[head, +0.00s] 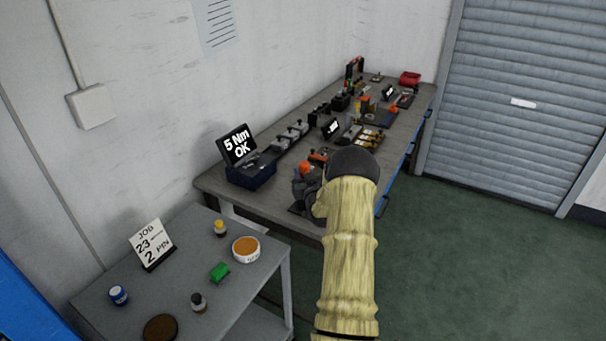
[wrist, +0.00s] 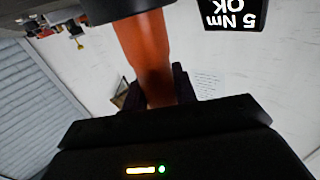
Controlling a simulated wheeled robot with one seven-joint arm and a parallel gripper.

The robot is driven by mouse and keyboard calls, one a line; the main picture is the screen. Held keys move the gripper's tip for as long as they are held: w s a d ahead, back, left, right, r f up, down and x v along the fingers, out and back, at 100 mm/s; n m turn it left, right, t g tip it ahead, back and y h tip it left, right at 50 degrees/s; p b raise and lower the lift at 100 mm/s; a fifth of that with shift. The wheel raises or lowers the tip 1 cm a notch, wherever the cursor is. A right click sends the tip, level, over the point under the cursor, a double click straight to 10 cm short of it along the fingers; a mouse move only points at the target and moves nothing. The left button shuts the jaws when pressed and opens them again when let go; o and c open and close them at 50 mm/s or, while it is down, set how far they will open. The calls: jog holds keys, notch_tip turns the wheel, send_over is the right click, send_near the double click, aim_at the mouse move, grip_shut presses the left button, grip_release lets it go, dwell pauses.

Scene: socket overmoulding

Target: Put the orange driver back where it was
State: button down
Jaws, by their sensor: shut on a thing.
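The orange driver (wrist: 147,55) fills the middle of the wrist view, its handle between the two dark fingers of my gripper (wrist: 155,90). My gripper is shut on it. A dark part at the driver's far end is cut off by the top edge of that view. In the head view, the orange of the driver (head: 305,168) shows at my gripper (head: 304,192), over the near end of the long workbench (head: 225,187). My arm hides part of the gripper and bench there. I cannot tell whether the driver touches the bench or a holder.
A dark blue unit with a screen reading "5 Nm OK" (head: 238,147) stands left of my gripper. Several fixtures and tools crowd the bench behind. A grey side table (head: 185,235) at front left holds a job card (head: 151,243), small pots and a green block (head: 219,271).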

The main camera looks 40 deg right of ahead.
jog(key=shift+f, duration=0.1)
jog(key=c, duration=1.1)
grip_release()
jog(key=b+v, duration=0.2)
jog(key=v, duration=1)
jog(key=shift+a, duration=0.15)
jog(key=shift+s+d, duration=0.1)
jog(key=shift+d, duration=0.1)
